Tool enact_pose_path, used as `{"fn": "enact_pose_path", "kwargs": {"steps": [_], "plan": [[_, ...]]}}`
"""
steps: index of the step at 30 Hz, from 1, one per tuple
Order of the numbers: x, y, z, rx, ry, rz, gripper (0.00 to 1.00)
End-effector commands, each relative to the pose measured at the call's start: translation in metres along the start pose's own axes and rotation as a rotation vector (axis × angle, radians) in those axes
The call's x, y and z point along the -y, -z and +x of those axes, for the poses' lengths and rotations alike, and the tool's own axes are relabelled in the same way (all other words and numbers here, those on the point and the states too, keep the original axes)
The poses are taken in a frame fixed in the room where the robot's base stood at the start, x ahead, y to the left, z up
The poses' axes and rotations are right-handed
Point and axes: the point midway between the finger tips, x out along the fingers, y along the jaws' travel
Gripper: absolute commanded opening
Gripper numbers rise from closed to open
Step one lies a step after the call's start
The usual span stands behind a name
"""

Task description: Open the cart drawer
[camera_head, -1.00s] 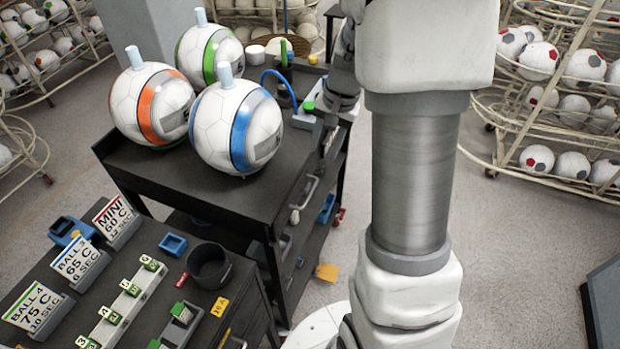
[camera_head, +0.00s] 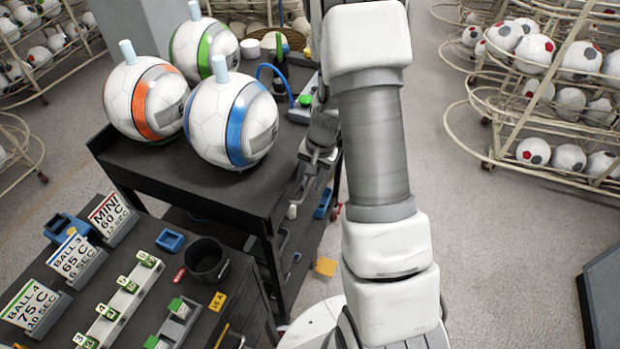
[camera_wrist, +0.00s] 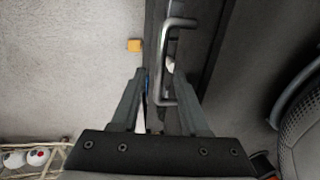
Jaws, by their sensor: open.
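The black cart (camera_head: 215,192) stands left of my arm in the head view, and its drawer side faces right. In the wrist view a metal drawer handle (camera_wrist: 161,62) runs up the picture along the dark drawer front (camera_wrist: 205,35). My gripper (camera_wrist: 161,74) is open, with one finger on each side of the handle's lower part in that picture. I cannot tell whether a finger touches it. In the head view my gripper (camera_head: 299,188) is beside the cart's right side and largely covers the upper handle. The drawer looks flush with the cart.
Three large soccer balls, among them a blue-banded one (camera_head: 232,122), stand on the cart top. A second dark table (camera_head: 225,325) with signs (camera_head: 78,257) and a black cup (camera_head: 206,262) is at front left. Ball racks (camera_head: 555,110) stand at right. The floor (camera_head: 450,220) between is clear.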

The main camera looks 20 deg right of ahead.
Motion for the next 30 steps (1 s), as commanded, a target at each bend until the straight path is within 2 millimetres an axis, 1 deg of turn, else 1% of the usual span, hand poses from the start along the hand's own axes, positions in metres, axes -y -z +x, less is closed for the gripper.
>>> {"fn": "enact_pose_path", "kwargs": {"steps": [5,6,8,12,13,30], "plan": [[0.0000,0.0001,-0.0001,0.000,0.000,0.000,0.45],[0.0000,0.0001,-0.0002,0.000,0.000,0.000,0.38],[0.0000,0.0001,-0.0002,0.000,0.000,0.000,0.27],[0.0000,0.0000,-0.0003,0.000,0.000,0.000,0.02],[0.0000,0.0000,-0.0003,0.000,0.000,0.000,0.00],[0.0000,0.0000,-0.0005,0.000,0.000,0.000,0.00]]}}
